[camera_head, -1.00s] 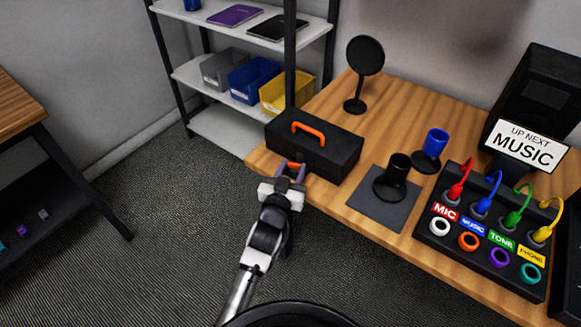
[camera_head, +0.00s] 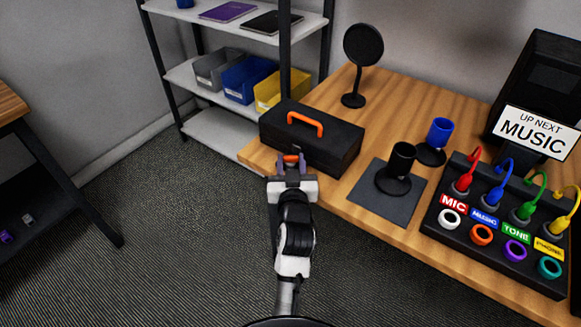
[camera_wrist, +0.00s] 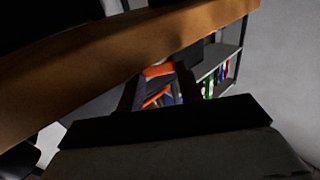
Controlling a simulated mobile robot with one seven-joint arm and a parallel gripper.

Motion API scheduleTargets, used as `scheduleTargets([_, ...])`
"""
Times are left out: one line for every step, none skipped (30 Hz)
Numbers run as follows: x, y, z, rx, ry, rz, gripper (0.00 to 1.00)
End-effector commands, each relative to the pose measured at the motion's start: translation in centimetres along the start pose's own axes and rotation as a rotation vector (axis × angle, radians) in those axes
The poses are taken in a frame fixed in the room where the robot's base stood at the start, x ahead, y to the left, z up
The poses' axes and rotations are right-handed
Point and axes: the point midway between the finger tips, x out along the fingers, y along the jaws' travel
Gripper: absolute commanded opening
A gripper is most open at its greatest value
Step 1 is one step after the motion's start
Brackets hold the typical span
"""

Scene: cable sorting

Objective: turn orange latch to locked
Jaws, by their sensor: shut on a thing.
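A black case (camera_head: 330,150) with an orange handle (camera_head: 306,124) on its lid sits at the near left corner of the wooden table. The orange latch (camera_head: 291,158) is low on the case's front, between my gripper's fingers, and only a small part of it shows. My gripper (camera_head: 291,165) is shut on the latch. In the wrist view, an orange piece (camera_wrist: 158,70) shows between the dark fingers (camera_wrist: 160,92). The latch's exact angle is hard to read, as the fingers cover most of it.
A black cup (camera_head: 402,158) stands on a dark mat, with a blue cup (camera_head: 439,132) behind it. A round black stand (camera_head: 362,50) is at the back. A cable panel (camera_head: 500,225) lies to the right. A shelf with bins (camera_head: 246,80) stands behind. The floor in front is clear.

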Motion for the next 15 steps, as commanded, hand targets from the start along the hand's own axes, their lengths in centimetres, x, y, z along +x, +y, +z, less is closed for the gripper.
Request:
scheduleTargets([-0.05, -0.04, 0.25, 0.001, -0.005, -0.004, 0.14])
scheduleTargets([-0.05, -0.03, 0.25, 0.002, -0.005, -0.006, 0.14])
scheduleTargets([-0.05, -0.02, 0.24, 0.002, -0.006, -0.007, 0.14])
scheduleTargets([-0.05, -0.02, 0.24, 0.002, -0.006, -0.007, 0.14])
scheduleTargets([-0.06, -0.02, 0.23, 0.002, -0.006, -0.008, 0.14])
scheduleTargets([-0.06, -0.01, 0.23, 0.002, -0.007, -0.008, 0.14])
scheduleTargets([-0.06, -0.01, 0.24, 0.002, -0.007, -0.008, 0.14])
scheduleTargets([-0.06, -0.01, 0.24, 0.002, -0.007, -0.008, 0.14])
scheduleTargets([-0.06, -0.01, 0.25, 0.002, -0.007, -0.008, 0.14])
scheduleTargets([-0.06, -0.01, 0.25, 0.002, -0.007, -0.008, 0.14])
scheduleTargets([-0.06, 0.00, 0.26, 0.002, -0.008, -0.008, 0.14])
scheduleTargets([-0.06, 0.00, 0.27, 0.002, -0.008, -0.007, 0.14])
scheduleTargets([-0.06, 0.00, 0.28, 0.002, -0.008, -0.007, 0.14])
scheduleTargets([-0.06, 0.00, 0.29, 0.002, -0.008, -0.007, 0.13])
scheduleTargets([-0.06, 0.00, 0.29, 0.002, -0.008, -0.007, 0.40])
